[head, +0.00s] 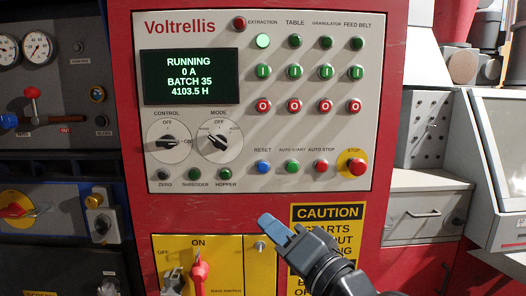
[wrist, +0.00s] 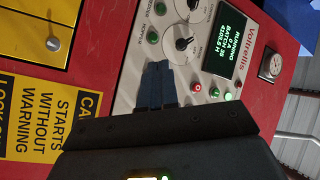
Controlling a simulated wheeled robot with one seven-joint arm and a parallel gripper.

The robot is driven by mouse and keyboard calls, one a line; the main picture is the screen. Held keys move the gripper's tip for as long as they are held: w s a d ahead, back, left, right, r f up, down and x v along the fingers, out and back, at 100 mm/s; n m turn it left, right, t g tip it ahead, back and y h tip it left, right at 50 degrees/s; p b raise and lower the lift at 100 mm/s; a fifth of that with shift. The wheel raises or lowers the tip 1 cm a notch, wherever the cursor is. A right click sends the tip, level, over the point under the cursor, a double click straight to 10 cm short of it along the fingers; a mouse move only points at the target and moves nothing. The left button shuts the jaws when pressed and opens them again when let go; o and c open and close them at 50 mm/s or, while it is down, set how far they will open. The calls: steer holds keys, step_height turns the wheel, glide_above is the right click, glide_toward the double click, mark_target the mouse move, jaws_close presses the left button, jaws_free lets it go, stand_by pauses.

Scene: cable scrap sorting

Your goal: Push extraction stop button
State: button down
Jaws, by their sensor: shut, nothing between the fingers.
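The extraction stop button (head: 264,105) is a red round button marked O, the lowest in the EXTRACTION column of the pale Voltrellis panel (head: 340,215). Above it are the green extraction start button (head: 264,72) and a brightly lit green lamp (head: 263,41). My gripper (head: 268,222) is shut and empty, its blue-grey fingertips below the panel's lower part in the head view. In the wrist view, the fingers (wrist: 156,84) point at the panel, with the extraction stop button (wrist: 197,87) uncovered just right of them. The fingers appear apart from it.
The display (head: 190,77) reads RUNNING, 0 A. Similar red stop buttons (head: 295,105) sit to the right. Below are the blue reset button (head: 263,168) and the red STOP button (head: 356,167) on yellow. Two rotary knobs (head: 219,142) stand left. A red-handled main switch (head: 199,273) is below.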

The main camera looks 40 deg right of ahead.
mark_target(268, 109)
steer(key=w+d+r+y+p, duration=0.1)
steer(key=w+r, duration=0.1)
steer(key=r, duration=0.7)
steer(key=w+d+r+n+y+p, duration=0.1)
steer(key=w+d+r+y, duration=0.1)
steer(key=r, duration=0.7)
steer(key=shift+w+t, duration=0.3)
steer(key=shift+w, duration=0.15)
steer(key=shift+r, duration=0.1)
steer(key=shift+w+d+b, duration=0.4)
steer(key=shift+w+d, duration=0.4)
steer(key=shift+w, duration=0.4)
steer(key=shift+w+d+b, duration=0.35)
steer(key=shift+w+d, duration=0.5)
steer(key=shift+w, duration=0.35)
steer(key=shift+w+d+b, duration=0.4)
steer(key=shift+w+d, duration=0.4)
steer(key=shift+w, duration=0.4)
steer(key=shift+w, duration=0.1)
steer(key=shift+w+d, duration=0.25)
steer(key=shift+w, duration=0.05)
